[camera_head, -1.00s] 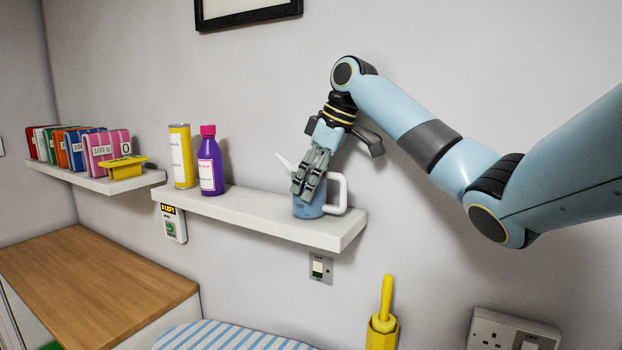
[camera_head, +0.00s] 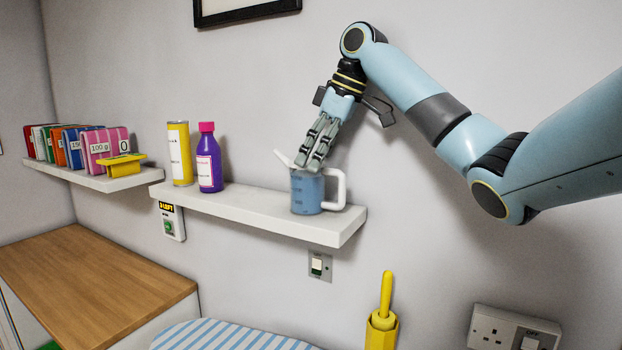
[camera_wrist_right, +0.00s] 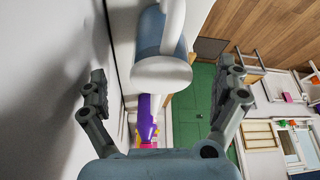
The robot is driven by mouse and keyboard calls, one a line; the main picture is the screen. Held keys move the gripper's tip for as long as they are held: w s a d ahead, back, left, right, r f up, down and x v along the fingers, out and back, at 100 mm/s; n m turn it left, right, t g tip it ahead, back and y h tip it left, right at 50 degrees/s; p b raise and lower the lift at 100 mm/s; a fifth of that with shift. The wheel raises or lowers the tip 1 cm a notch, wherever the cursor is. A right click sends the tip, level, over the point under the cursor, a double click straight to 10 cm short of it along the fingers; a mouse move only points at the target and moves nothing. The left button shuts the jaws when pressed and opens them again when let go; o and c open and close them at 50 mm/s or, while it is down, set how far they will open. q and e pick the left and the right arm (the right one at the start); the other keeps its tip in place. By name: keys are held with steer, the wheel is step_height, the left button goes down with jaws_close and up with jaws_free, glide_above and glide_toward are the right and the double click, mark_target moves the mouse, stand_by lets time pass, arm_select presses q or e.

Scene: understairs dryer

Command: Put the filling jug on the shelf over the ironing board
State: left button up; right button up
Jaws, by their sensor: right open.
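The filling jug (camera_head: 306,194) is blue with a white spout and a white handle. It stands upright on the right part of the white shelf (camera_head: 252,213), above the striped ironing board (camera_head: 235,336). My right gripper (camera_head: 316,166) is just above the jug, its fingers over the top of it in the head view. In the right wrist view the jug (camera_wrist_right: 163,40) is ahead of the open fingers (camera_wrist_right: 165,85), which stand wide apart with nothing between them. My left gripper is in neither view.
A yellow tin (camera_head: 180,155) and a purple bottle (camera_head: 209,160) stand left of the jug. A second shelf (camera_head: 100,181) at the left holds coloured weight packs. A yellow holder (camera_head: 381,331) stands below right. Wall space right of the shelf is clear.

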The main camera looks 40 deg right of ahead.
steer(key=v, duration=0.7)
stand_by(0.5)
